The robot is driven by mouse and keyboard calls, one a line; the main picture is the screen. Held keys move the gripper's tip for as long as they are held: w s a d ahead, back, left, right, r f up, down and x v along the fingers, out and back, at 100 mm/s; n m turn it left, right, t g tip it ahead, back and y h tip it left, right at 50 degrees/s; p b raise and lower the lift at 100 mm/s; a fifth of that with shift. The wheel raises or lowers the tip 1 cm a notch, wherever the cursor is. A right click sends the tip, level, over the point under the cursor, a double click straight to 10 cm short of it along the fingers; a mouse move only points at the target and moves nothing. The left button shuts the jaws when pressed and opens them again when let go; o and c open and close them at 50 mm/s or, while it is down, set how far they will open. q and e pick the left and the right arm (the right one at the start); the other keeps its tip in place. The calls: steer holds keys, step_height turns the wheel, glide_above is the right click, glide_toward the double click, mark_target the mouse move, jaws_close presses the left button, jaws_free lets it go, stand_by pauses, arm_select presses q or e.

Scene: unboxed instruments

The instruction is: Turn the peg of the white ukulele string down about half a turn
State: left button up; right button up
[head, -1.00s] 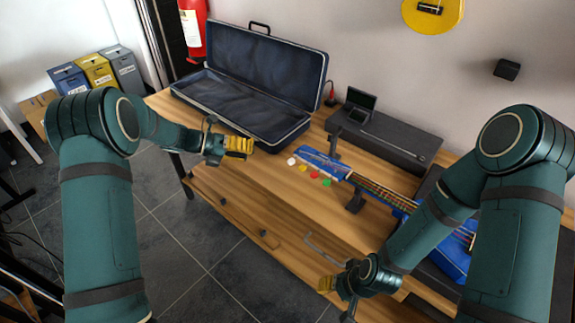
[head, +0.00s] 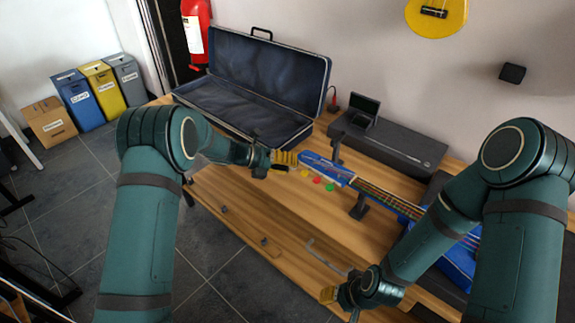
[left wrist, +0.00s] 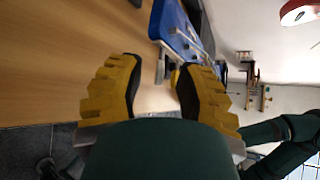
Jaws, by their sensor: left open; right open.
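The blue ukulele (head: 400,207) lies with its headstock (head: 319,164) toward the left. Yellow (head: 305,174), red (head: 316,181) and green (head: 330,187) pegs show along its near side. The white peg is not visible in the head view; my left gripper (head: 287,161) covers that area at the headstock's left end. My left gripper is open; in the left wrist view its two yellow fingers (left wrist: 158,95) are spread, with the headstock (left wrist: 174,28) beyond them. I cannot tell whether the peg is between them. My right gripper (head: 328,295) is open near the bench's front edge.
An open dark case (head: 265,80) stands on the wooden bench (head: 245,205) behind my left gripper. A black box (head: 400,148) lies behind the ukulele. A dark stand (head: 360,206) is at the neck. A thin bent rod (head: 325,253) lies near the front edge.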

arm_select(q)
jaws_close()
steer(key=y+p, duration=0.1)
steer(key=m+y+p, duration=0.1)
steer(key=p, duration=0.1)
steer(key=shift+s+d+r+m+t, duration=0.2)
steer(key=shift+r+m+t, duration=0.1)
steer(key=shift+r+t, duration=0.1)
steer(key=shift+f+m+y, duration=0.1)
steer(key=shift+m+y, duration=0.2)
steer(key=shift+y, duration=0.3)
steer(key=shift+d+m+t+y, duration=0.15)
steer(key=shift+m+t+y, duration=0.35)
steer(key=shift+t+y, duration=0.3)
